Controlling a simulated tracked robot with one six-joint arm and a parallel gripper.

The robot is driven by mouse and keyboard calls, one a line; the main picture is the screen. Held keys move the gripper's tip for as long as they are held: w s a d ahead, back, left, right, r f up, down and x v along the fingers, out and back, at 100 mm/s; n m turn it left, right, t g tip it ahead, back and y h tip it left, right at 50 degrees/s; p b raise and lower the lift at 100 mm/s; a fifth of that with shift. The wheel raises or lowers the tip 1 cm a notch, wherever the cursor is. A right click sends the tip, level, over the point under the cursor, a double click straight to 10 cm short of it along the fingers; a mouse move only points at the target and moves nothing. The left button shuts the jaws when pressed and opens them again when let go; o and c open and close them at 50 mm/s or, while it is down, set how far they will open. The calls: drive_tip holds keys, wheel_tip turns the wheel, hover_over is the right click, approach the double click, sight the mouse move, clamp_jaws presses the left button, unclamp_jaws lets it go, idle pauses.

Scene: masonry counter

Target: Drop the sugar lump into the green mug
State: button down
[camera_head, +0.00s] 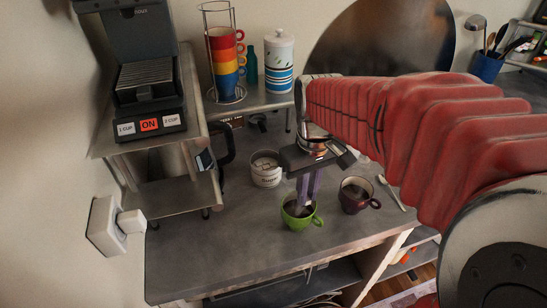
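The green mug (301,221) stands upright on the grey counter, with its handle to the right and dark contents inside. My gripper (304,203) points straight down over it, and the fingertips overlap the mug's mouth in the picture. The two purple-grey fingers look close together with a narrow gap higher up. A pale patch shows at the fingertips, but I cannot tell whether it is a sugar lump or part of a finger.
A dark purple mug (353,204) stands close to the right of the green mug, with a spoon (391,194) beyond it. A coffee machine (146,85) stands at left. A shelf behind holds stacked coloured cups (225,62) and a striped canister (279,62). The front-left counter (215,255) is clear.

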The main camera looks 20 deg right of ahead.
drive_tip(key=c, duration=1.7)
unclamp_jaws()
drive_tip(key=shift+r, duration=0.1)
wheel_tip(320, 180, up, 14)
drive_tip(key=shift+f, duration=0.2)
drive_tip(key=shift+w, duration=0.1)
drive_tip(key=shift+s+a+f+m+t, duration=0.25)
drive_tip(key=shift+s+a+f+t, duration=0.7)
drive_tip(key=shift+s+f, duration=0.3)
drive_tip(key=shift+s+a+f+m+t, duration=0.2)
drive_tip(key=shift+s+a+f+t, duration=0.7)
drive_tip(key=shift+s+f, duration=0.35)
drive_tip(key=shift+s+a+f+m+t, duration=0.25)
drive_tip(key=shift+s+a+f+t, duration=0.65)
drive_tip(key=shift+s+f, duration=0.35)
